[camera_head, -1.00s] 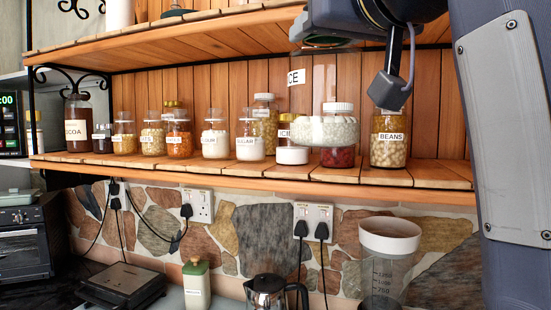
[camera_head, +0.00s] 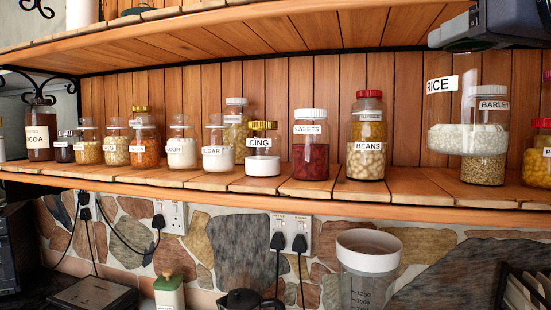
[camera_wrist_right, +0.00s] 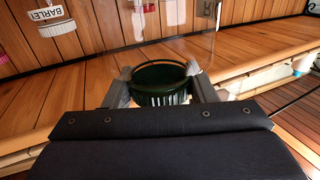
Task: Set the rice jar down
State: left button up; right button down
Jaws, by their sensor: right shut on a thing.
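The rice jar (camera_head: 450,140) is clear, with white rice in its lower part and a RICE label. It hangs upright in the air at the right of the head view, overlapping the barley jar (camera_head: 486,168), whose base shows below it. My right gripper (camera_head: 462,35) is above the jar and partly cut off by the top right edge. In the right wrist view its fingers (camera_wrist_right: 160,78) are closed around the jar's dark green lid (camera_wrist_right: 158,75). My left gripper is not in view.
The wooden shelf (camera_head: 412,189) holds a row of jars, including beans (camera_head: 366,160), sweets (camera_head: 310,155) and icing (camera_head: 262,165). Bare shelf lies between the beans and barley jars. An upper shelf (camera_head: 230,45) runs above. A measuring jug (camera_head: 368,262) stands below.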

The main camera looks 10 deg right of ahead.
jog(key=w+d+p, duration=0.3)
jog(key=w+d, duration=0.2)
jog(key=w, duration=0.4)
jog(key=w+d+p, duration=0.4)
jog(key=w+d, duration=0.1)
jog(key=w, duration=0.3)
notch_tip(320, 180, down, 7)
jog(key=shift+w+a, duration=0.2)
jog(key=shift+w, duration=0.05)
dwell(0.5)
jog(key=shift+b, duration=0.35)
jog(key=c, duration=1.1)
grip_release()
jog(key=shift+f, duration=0.2)
jog(key=o, duration=0.5)
